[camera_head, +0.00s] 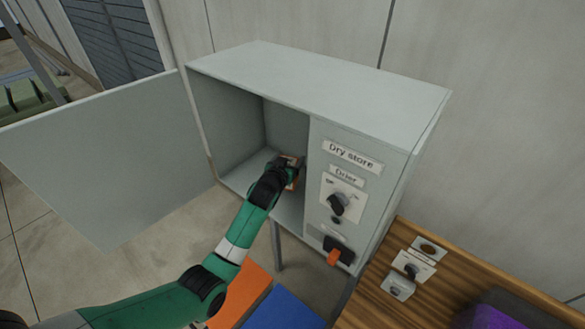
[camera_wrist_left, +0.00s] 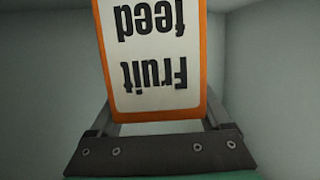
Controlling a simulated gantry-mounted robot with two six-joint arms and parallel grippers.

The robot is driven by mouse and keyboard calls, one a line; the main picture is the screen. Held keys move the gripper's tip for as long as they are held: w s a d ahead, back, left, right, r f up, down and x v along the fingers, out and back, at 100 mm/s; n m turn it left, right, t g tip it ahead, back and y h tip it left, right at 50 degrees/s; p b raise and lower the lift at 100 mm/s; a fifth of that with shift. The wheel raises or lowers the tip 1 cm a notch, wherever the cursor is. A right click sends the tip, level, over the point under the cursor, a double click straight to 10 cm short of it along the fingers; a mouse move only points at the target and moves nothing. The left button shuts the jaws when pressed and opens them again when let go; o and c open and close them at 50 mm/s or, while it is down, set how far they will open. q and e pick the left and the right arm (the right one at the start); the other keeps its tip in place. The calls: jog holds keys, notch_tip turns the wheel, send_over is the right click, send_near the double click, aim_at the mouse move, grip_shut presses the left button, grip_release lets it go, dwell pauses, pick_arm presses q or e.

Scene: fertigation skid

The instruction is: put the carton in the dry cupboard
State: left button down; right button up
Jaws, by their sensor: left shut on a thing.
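The dry cupboard (camera_head: 330,85) is a pale grey box labelled "Dry store", with its door (camera_head: 110,160) swung wide open to the left. My left gripper (camera_head: 291,168) is inside the open compartment, near its right inner side. It is shut on the carton (camera_head: 292,180), which is mostly hidden behind the gripper in the head view. In the left wrist view the carton (camera_wrist_left: 160,55) is white with an orange border and reads "Fruit feed" upside down, between the two fingers. I cannot tell whether the carton touches the compartment floor. My right gripper is not in view.
The cupboard's right front carries a drier knob (camera_head: 339,204) and an orange-tipped switch (camera_head: 335,256). A wooden bench (camera_head: 375,305) with small switches stands at the lower right. Orange (camera_head: 240,293) and blue (camera_head: 283,309) panels lie below the cupboard. The compartment's left part is empty.

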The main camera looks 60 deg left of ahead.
pick_arm(q)
notch_tip(320, 180, down, 3)
jog(key=shift+r+b, duration=0.2)
jog(key=shift+b, duration=0.4)
jog(key=shift+f, duration=0.25)
jog(key=shift+r, duration=0.2)
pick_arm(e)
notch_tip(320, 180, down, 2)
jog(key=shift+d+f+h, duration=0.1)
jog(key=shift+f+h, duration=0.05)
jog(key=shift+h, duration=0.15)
pick_arm(q)
grip_release()
jog(key=shift+f, duration=0.15)
